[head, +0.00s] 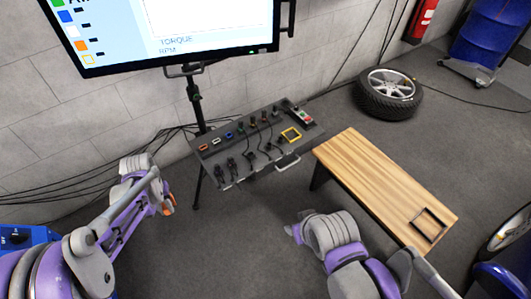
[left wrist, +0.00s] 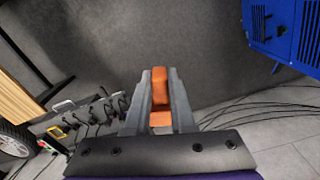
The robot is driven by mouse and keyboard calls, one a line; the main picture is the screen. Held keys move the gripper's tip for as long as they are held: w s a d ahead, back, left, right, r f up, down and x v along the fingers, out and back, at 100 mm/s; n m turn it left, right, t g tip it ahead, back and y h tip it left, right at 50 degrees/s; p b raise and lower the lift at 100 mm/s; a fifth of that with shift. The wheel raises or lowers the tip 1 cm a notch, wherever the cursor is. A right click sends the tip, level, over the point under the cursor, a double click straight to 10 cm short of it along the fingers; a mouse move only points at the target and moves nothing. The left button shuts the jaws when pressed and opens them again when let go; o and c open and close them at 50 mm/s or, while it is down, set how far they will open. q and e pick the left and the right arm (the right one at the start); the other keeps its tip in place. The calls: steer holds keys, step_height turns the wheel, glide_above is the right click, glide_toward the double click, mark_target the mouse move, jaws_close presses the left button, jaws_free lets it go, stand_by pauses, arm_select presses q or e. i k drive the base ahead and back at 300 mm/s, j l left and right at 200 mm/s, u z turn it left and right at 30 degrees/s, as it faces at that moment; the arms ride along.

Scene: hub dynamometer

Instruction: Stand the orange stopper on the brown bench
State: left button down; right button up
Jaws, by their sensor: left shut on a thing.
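The orange stopper (left wrist: 160,86) is between the two grey fingers of my left gripper (left wrist: 160,76), which is shut on it. In the head view the left gripper (head: 166,206) hangs above the floor at the left, with a bit of orange showing at its tip. The brown bench (head: 375,180) stands to the right, with a light wood top. A dark square frame (head: 430,224) lies on its near right end. The bench edge also shows at the left of the left wrist view (left wrist: 16,103). My right gripper (head: 293,231) is beside the bench's near side; its fingers are unclear.
A dark sloped panel (head: 235,168) with several coloured connectors and a yellow square frame stands between my left gripper and the bench. A wheel (head: 390,93) lies behind the bench. Cables run along the wall. A large screen (head: 170,30) stands behind the panel.

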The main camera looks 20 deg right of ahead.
mark_target(364, 171)
steer(key=z, duration=1.5)
steer(key=i+z, duration=0.15)
steer(key=i, duration=0.4)
steer(key=i+j+z, duration=0.2)
steer(key=i, duration=0.35)
